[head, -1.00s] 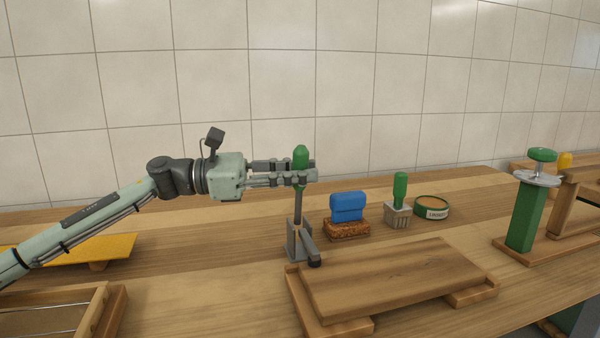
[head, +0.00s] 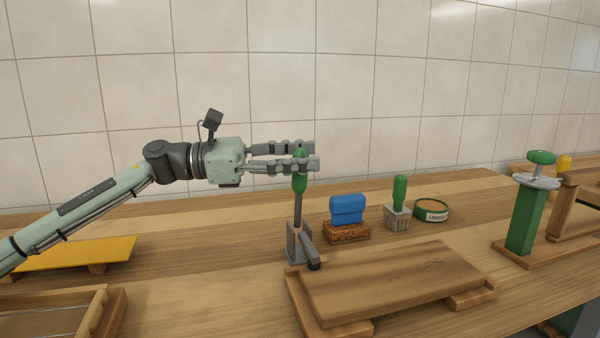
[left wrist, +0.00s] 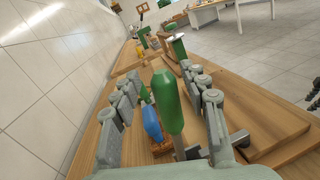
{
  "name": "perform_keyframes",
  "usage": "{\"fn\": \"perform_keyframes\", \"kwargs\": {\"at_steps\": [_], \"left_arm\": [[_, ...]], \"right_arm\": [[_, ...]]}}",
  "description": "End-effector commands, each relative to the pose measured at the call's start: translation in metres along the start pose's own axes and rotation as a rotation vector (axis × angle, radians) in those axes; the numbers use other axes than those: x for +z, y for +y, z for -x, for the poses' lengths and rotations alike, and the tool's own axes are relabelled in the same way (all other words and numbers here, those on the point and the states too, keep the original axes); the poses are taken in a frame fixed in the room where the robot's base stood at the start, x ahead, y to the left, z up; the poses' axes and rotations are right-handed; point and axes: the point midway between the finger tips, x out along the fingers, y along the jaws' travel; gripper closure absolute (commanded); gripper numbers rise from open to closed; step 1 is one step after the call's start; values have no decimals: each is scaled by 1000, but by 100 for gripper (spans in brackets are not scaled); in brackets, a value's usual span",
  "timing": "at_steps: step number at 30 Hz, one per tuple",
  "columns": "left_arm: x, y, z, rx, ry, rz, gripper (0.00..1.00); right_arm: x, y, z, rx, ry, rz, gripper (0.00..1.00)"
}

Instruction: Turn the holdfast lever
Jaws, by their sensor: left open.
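The holdfast lever has a green grip (head: 300,183) on an upright grey rod, set in a grey metal base (head: 298,243) on the bench. The lever stands upright. My left gripper (head: 302,156) is open at the top of the green grip, with its fingers level and pointing right. In the left wrist view the green grip (left wrist: 168,101) stands between the two spread fingers, with a gap on each side. The fingers hide a little of the grip's upper end in the head view. My right gripper is not in view.
A wooden board (head: 395,282) lies in front of the base. A blue-topped block (head: 347,209), a green-handled brush (head: 399,203) and a round green tin (head: 431,210) stand to the right. A green post (head: 526,215) is further right. A tiled wall is behind.

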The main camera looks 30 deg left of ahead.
Motion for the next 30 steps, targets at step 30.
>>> {"fn": "perform_keyframes", "kwargs": {"at_steps": [30], "left_arm": [[66,12,-2,0,0,-1,56]], "right_arm": [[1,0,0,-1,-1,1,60]]}}
